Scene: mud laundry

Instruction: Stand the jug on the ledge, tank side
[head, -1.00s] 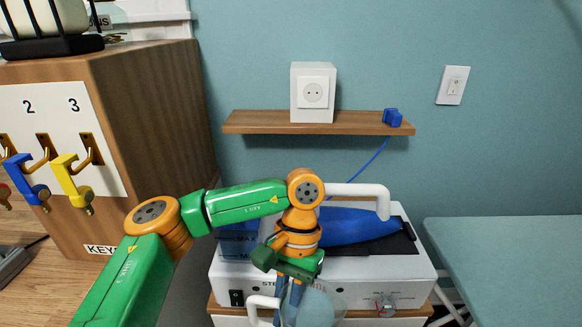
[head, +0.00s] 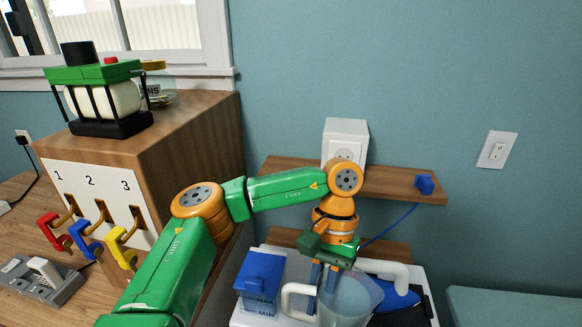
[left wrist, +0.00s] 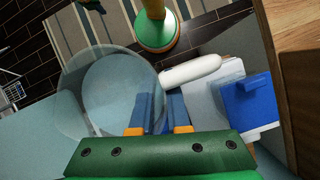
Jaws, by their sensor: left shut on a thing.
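A clear jug (head: 356,302) with a white handle (head: 291,299) is held upright by my left gripper (head: 324,288). The gripper is shut on it at the handle side. In the left wrist view the jug's round mouth (left wrist: 108,88) is left of the fingers and the white handle (left wrist: 190,70) is beyond them. A blue tank (head: 261,278) with MAX and MIN marks sits left of the jug, on a white steam station (head: 246,317). A wooden wall ledge (head: 392,183) is above and behind. The jug's underside is hidden. My right gripper is out of view.
A blue iron (head: 399,297) lies right of the jug. A wooden key cabinet (head: 190,140) stands at left. A pale blue surface (head: 510,308) is at right.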

